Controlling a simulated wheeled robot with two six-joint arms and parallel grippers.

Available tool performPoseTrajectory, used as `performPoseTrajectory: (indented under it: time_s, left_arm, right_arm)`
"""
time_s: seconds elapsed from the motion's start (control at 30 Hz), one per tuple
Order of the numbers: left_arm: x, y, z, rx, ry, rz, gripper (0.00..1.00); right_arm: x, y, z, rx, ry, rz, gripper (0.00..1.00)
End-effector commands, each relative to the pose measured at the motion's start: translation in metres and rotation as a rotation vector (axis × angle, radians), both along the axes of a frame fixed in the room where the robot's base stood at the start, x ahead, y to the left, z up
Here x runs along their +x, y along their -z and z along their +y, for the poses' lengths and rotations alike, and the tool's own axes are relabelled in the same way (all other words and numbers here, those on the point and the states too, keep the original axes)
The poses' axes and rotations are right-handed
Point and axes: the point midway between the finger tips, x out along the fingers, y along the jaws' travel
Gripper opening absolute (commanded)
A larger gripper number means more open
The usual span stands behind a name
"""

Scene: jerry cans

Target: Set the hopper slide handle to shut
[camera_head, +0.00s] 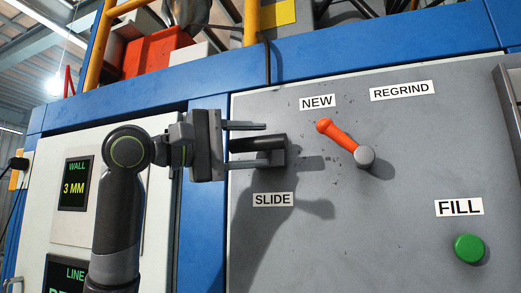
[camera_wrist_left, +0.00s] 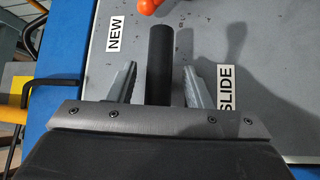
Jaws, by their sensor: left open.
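The slide handle (camera_head: 262,143) is a black bar on the grey panel, above the SLIDE label (camera_head: 273,199). It points left, towards my left gripper. My left gripper (camera_head: 264,144) is open, with one finger above the bar and one below it. In the left wrist view the black handle (camera_wrist_left: 160,62) lies between the two grey fingers of the left gripper (camera_wrist_left: 160,78), with a gap on each side. The handle's near end is hidden there by the gripper body. My right gripper is out of view.
An orange lever (camera_head: 340,136) on a grey pivot stands right of the handle, below the NEW label (camera_head: 317,102) and REGRIND label (camera_head: 402,90). A green button (camera_head: 469,248) sits under the FILL label (camera_head: 459,207). A dark rail (camera_head: 511,105) is at the right edge.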

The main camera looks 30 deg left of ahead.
Motion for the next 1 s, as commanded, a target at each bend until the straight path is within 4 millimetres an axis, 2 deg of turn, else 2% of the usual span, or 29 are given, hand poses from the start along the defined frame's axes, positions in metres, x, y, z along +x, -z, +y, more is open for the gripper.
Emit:
performPoseTrajectory:
  time_s: [0.03, 0.3, 0.6, 0.8, 1.0]
  left_arm:
    - [-0.009, 0.006, 0.007, -0.002, -0.005, -0.003, 0.46]
    - [-0.066, 0.016, 0.042, -0.002, -0.004, -0.004, 0.46]
    - [-0.116, 0.021, 0.073, -0.002, -0.004, -0.003, 0.46]
    - [-0.129, 0.022, 0.081, 0.000, -0.002, 0.000, 0.46]
    - [-0.130, 0.022, 0.082, 0.000, -0.001, 0.000, 0.46]
  right_arm:
    - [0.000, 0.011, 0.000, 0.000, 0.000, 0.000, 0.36]
    - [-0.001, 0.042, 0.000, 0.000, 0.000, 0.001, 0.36]
    - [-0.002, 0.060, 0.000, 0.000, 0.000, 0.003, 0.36]
    - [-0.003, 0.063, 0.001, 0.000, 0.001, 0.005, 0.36]
    - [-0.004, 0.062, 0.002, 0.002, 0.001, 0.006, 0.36]
